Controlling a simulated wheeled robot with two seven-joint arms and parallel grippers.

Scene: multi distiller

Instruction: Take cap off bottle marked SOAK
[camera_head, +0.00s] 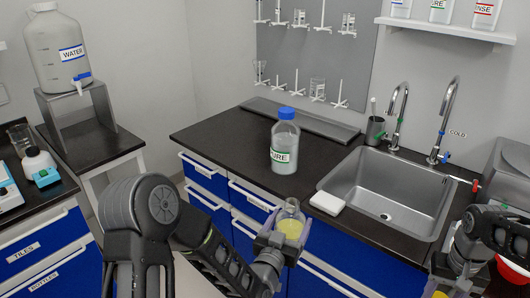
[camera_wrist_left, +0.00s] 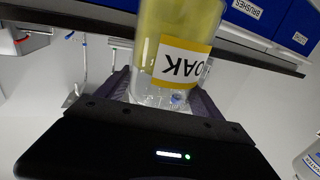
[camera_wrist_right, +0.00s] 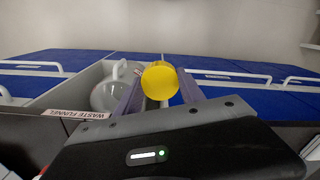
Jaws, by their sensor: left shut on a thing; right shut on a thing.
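The SOAK bottle (camera_head: 290,224) is clear glass with yellow liquid, and no cap shows on its neck. My left gripper (camera_head: 283,240) is shut around it and holds it roughly upright before the counter's front edge. In the left wrist view the bottle's yellow-bordered label (camera_wrist_left: 180,65) reads SOAK, upside down. My right gripper (camera_wrist_right: 160,88) is shut on a round yellow cap (camera_wrist_right: 160,80), which is apart from the bottle. In the head view the right gripper is low at the right edge, partly cut off.
A blue-capped bottle (camera_head: 285,142) with a green-bordered label stands on the counter, left of the sink (camera_head: 385,200). A white block (camera_head: 327,202) lies at the sink's near left corner. A bin marked WASTE FUNNEL (camera_wrist_right: 75,114) shows below the right gripper. Counter left of the blue-capped bottle is clear.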

